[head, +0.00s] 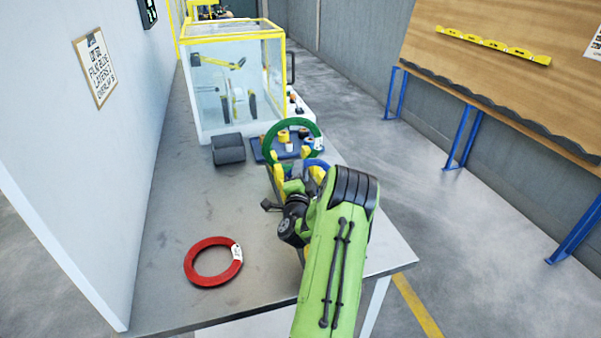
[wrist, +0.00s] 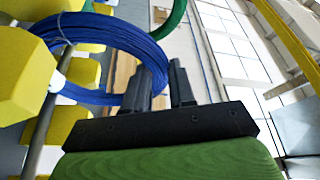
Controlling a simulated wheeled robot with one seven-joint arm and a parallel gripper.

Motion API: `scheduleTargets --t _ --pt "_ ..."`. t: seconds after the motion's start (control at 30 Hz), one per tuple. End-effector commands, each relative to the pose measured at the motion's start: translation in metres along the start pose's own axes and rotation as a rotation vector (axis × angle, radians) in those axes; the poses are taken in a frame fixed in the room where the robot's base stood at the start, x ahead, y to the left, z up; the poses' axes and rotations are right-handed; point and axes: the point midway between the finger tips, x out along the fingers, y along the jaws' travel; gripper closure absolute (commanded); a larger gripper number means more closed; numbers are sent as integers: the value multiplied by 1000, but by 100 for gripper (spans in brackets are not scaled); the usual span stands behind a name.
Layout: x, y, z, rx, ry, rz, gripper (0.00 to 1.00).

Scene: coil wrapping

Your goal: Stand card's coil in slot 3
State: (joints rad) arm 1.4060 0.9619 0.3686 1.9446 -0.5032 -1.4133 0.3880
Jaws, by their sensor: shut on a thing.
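A blue coil (wrist: 105,30) passes between the two dark fingers of my gripper (wrist: 162,76), which is shut on its rim. In the head view only a bit of the blue coil (head: 316,163) shows, past my green arm. The coil is among the yellow blocks (wrist: 72,127) of a rack; whether it rests in a slot I cannot tell. A green coil (head: 266,146) stands upright just beyond; part of it shows in the wrist view (wrist: 172,20). A red coil (head: 191,262) with a white tag lies flat on the table. The card (head: 95,66) hangs on the left wall; its print is hard to read.
The grey table (head: 165,215) is clear around the red coil. A dark open bin (head: 228,150) and a blue tray (head: 258,155) with small rolls stand farther back. A clear, yellow-framed cabinet (head: 235,85) stands behind them. The white wall (head: 110,180) bounds the left side.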

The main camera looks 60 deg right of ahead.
Motion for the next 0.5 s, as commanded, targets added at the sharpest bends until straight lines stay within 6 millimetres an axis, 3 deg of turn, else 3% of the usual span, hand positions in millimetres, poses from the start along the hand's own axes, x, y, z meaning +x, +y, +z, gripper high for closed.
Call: scheduleTargets --t 0.5 --pt "-1 6 2 0 2 -2 100"
